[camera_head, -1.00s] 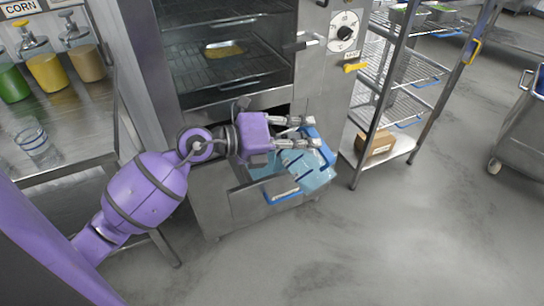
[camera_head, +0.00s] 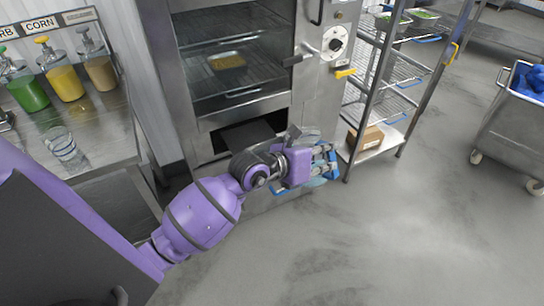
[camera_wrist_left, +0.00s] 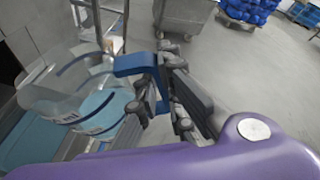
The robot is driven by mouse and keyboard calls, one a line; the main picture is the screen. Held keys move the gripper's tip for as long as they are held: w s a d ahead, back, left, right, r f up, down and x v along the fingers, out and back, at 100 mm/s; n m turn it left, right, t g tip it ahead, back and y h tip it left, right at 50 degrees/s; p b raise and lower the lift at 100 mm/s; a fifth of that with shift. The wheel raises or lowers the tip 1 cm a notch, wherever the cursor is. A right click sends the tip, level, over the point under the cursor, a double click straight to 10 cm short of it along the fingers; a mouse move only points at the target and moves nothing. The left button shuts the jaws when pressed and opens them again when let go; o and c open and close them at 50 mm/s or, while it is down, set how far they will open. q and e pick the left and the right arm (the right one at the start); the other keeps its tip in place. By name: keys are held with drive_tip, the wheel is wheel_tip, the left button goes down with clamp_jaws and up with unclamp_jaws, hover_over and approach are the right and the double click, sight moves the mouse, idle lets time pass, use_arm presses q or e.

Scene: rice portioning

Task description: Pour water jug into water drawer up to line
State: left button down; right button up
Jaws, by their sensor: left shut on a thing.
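My left gripper (camera_head: 326,165) is shut on the blue handle of the clear water jug (camera_head: 316,182), in front of the oven. In the left wrist view, the gripper (camera_wrist_left: 166,78) is around the handle, and the clear jug (camera_wrist_left: 60,92) is tilted to the left with light blue water in it. The water drawer (camera_head: 268,201) is below the oven, mostly hidden behind my left arm. Bluish water shows at the lower left of the wrist view, seemingly in the drawer. The fill line cannot be made out. My right gripper is not in view.
The oven (camera_head: 236,103) holds a tray of food. A wire shelf rack (camera_head: 382,78) with a cardboard box (camera_head: 366,138) stands to its right. A steel counter (camera_head: 100,140) with sauce pump jars and a glass (camera_head: 62,144) is at left. Floor at right front is clear.

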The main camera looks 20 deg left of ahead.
sight(335, 172)
use_arm(q)
drive_tip(key=shift+m+y, duration=0.7)
drive_tip(key=shift+m, duration=0.2)
drive_tip(key=d+f, duration=0.1)
drive_tip(key=s+d+f, duration=0.1)
drive_tip(key=f, duration=0.2)
drive_tip(key=shift+s+d+f, duration=0.15)
drive_tip(key=shift+s+d, duration=0.1)
drive_tip(key=shift+d, duration=0.15)
drive_tip(key=shift+d+r+m, duration=0.3)
drive_tip(key=shift+r, duration=0.2)
drive_tip(key=shift+s+d+r+m+t+y, duration=0.2)
drive_tip(key=shift+r+m+t+y, duration=0.1)
drive_tip(key=shift+r+t+y, duration=0.1)
drive_tip(key=shift+s, duration=0.1)
